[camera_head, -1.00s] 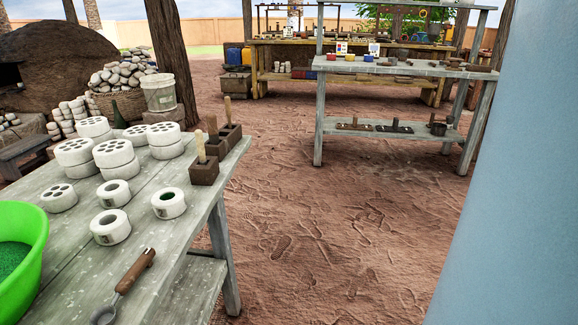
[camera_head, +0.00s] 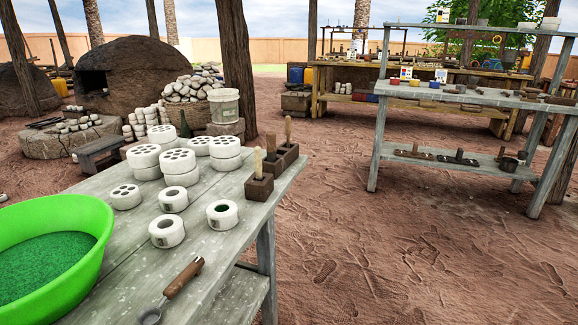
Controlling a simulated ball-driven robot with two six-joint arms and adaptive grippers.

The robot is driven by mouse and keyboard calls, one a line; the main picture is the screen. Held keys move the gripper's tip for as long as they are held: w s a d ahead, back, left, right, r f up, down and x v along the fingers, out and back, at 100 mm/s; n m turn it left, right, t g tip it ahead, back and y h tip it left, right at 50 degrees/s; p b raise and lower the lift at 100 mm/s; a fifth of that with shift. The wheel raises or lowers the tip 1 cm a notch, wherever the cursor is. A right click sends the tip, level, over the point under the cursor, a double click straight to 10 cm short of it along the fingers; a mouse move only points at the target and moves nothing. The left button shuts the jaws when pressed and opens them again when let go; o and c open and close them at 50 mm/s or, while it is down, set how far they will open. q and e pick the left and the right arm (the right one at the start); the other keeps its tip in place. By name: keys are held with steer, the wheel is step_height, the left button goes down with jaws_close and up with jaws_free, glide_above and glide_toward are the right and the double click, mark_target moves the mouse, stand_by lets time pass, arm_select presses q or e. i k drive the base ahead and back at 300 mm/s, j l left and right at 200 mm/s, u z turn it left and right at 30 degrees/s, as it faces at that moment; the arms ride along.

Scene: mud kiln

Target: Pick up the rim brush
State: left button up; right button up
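Neither of my grippers shows in the head view. Wooden-handled tools stand upright in dark brown block holders at the far right edge of the near grey table. The front handle (camera_head: 258,162) is pale and rises from the front holder (camera_head: 259,187). Behind it stand a darker handle (camera_head: 271,145) and another pale-brown handle (camera_head: 288,129). Their lower ends are hidden in the holders, so I cannot tell which, if any, is the rim brush. A ladle-like tool with a brown handle (camera_head: 184,278) lies near the table's front edge.
A green basin (camera_head: 95,215) of green granules sits on the near table (camera_head: 215,270) at left. White perforated cylinders (camera_head: 178,160) and white rings (camera_head: 167,232) stand on it. A grey shelf table (camera_head: 440,93) stands at right. Bare ground lies between.

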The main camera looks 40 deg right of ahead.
mark_target(258, 152)
steer(key=z, duration=0.95)
steer(key=k+l, duration=0.05)
steer(key=l, duration=0.05)
